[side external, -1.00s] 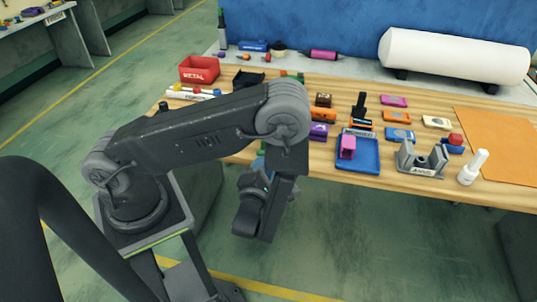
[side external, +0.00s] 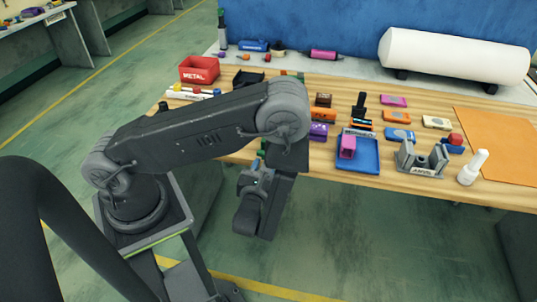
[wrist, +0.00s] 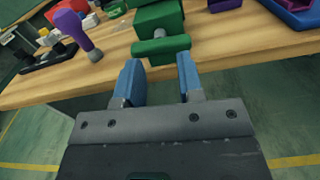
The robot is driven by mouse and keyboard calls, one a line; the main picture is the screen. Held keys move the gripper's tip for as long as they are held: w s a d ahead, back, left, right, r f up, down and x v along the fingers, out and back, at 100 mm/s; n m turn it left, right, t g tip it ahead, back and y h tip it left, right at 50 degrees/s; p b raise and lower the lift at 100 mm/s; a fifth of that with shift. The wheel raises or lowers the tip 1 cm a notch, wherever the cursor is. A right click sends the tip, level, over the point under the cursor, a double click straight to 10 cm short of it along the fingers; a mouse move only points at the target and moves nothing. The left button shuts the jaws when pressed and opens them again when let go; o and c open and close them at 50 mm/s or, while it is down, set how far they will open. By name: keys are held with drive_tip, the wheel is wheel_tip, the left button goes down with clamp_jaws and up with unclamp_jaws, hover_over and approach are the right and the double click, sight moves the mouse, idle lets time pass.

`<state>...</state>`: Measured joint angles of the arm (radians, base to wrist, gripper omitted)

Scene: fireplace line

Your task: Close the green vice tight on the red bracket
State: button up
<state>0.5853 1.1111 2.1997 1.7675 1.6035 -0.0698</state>
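The green vice (wrist: 160,17) stands at the front edge of the wooden bench in the wrist view, with its green crossbar handle (wrist: 161,48) facing me. My gripper (wrist: 158,77) has two blue fingers, spread apart with nothing between them. The fingertips point at the handle, one towards each side of it, and appear short of it. In the side external view my arm covers most of the vice, and only a little green shows beside my wrist. I cannot make out the red bracket; the upper part of the vice is cut off by the wrist view's top edge.
A purple-handled tool (wrist: 76,28) stands left of the vice, near a black holder (wrist: 48,56). A purple part (wrist: 222,5) lies to its right. Further right are a blue tray (side external: 369,163), a grey anvil block (side external: 422,160) and a white bottle (side external: 473,168). Open floor lies before the bench.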

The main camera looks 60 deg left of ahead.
drive_tip(key=shift+x, duration=0.95)
clamp_jaws()
